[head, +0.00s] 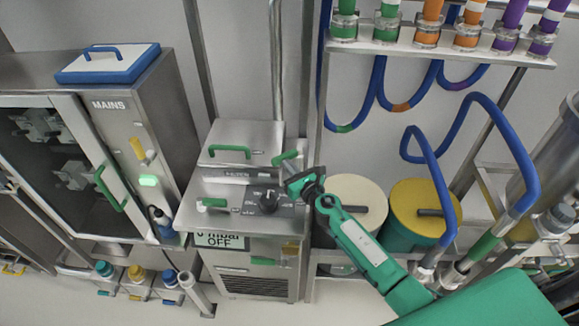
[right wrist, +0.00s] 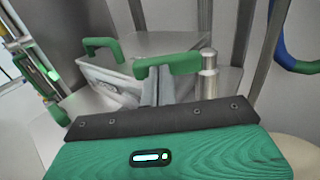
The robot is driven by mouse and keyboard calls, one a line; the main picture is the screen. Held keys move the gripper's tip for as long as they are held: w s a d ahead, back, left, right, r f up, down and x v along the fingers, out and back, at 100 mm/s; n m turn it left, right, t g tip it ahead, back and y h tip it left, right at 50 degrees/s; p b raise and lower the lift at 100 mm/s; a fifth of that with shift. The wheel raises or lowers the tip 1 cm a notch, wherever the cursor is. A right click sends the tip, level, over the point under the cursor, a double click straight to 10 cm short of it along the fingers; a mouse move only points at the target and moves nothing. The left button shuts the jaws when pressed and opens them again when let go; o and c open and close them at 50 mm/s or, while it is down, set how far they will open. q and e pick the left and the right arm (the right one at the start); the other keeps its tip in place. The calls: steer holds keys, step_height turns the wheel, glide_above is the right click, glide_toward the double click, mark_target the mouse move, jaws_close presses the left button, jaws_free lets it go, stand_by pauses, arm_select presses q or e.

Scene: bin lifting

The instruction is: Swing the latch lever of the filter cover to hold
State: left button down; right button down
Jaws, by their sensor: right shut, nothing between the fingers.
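The latch lever (head: 285,156) is a short green bar beside the right end of the filter cover (head: 235,158), a steel box with a green handle. In the right wrist view the lever (right wrist: 170,64) lies roughly level, with its right end at a round metal post (right wrist: 208,75). The cover (right wrist: 112,78) shows behind and to its left. My right gripper (head: 291,172) is shut and empty, close to the lever. In the right wrist view its fingertips (right wrist: 155,72) are at the lever's left part; I cannot tell whether they touch. My left gripper is not in view.
Below the cover is a panel with a black knob (head: 268,200) and a green-and-white handle (head: 212,203). A display (head: 220,241) reads OFF. The MAINS cabinet (head: 147,135) stands left. A cream-lidded drum (head: 357,195) and a yellow-lidded drum (head: 420,205) stand right, near blue hoses (head: 510,145).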

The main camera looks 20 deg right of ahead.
mark_target(279, 163)
steer(key=shift+w+a+m+h, duration=0.25)
steer(key=shift+m+h, duration=0.25)
steer(key=shift+h, duration=0.3)
steer(key=w+m+h, duration=0.1)
steer(key=h, duration=0.1)
steer(key=w+a+m+h, duration=0.1)
steer(key=m+h, duration=0.1)
steer(key=h, duration=0.1)
steer(key=w+a+m+h, duration=0.1)
steer(key=m+h, duration=0.1)
steer(key=h, duration=0.1)
steer(key=shift+w, duration=0.35)
steer(key=shift+b, duration=0.3)
